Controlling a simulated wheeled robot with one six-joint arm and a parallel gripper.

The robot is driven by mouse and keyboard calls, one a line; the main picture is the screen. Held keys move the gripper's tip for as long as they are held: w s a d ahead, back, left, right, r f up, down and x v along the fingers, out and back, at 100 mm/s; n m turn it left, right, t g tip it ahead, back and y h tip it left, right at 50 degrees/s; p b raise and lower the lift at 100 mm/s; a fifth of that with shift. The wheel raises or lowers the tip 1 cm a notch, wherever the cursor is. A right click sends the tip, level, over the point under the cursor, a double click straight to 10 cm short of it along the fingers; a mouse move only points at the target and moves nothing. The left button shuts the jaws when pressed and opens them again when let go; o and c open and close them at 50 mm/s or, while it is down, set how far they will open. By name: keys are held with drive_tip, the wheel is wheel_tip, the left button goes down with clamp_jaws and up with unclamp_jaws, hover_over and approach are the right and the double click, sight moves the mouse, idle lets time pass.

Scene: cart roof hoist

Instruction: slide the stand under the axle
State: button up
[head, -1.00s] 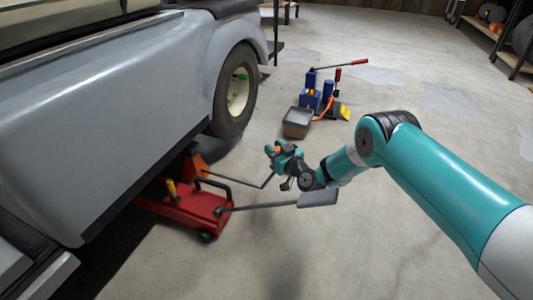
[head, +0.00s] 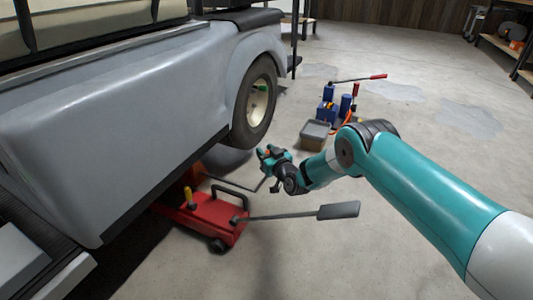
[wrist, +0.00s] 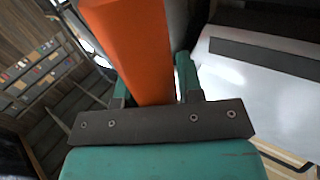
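The stand (head: 191,179) shows only in part, as a reddish-orange piece low behind the red floor jack, beneath the grey vehicle's side. A thin dark handle rod (head: 232,184) runs from it along the floor to the right and bends up at my gripper (head: 266,158). In the wrist view my gripper (wrist: 152,88) has its teal fingers on both sides of an orange grip, which seems to be the end of that handle. The axle is hidden behind the bodywork and wheel.
The red floor jack (head: 210,215) stands beside the vehicle (head: 120,110), its long lever (head: 290,214) reaching right below my gripper. The rear wheel (head: 256,103) is just behind my gripper. A grey bin (head: 315,132) and blue hydraulic gear (head: 327,105) stand beyond. Floor at right is open.

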drive_tip(key=o, duration=0.3)
drive_tip(key=shift+a, duration=0.2)
drive_tip(key=shift+o, duration=0.2)
drive_tip(key=shift+d, duration=0.1)
drive_tip(key=p+v, duration=0.5)
drive_tip(key=v, duration=0.2)
drive_tip(key=shift+s, duration=0.3)
drive_tip(key=shift+d, duration=0.1)
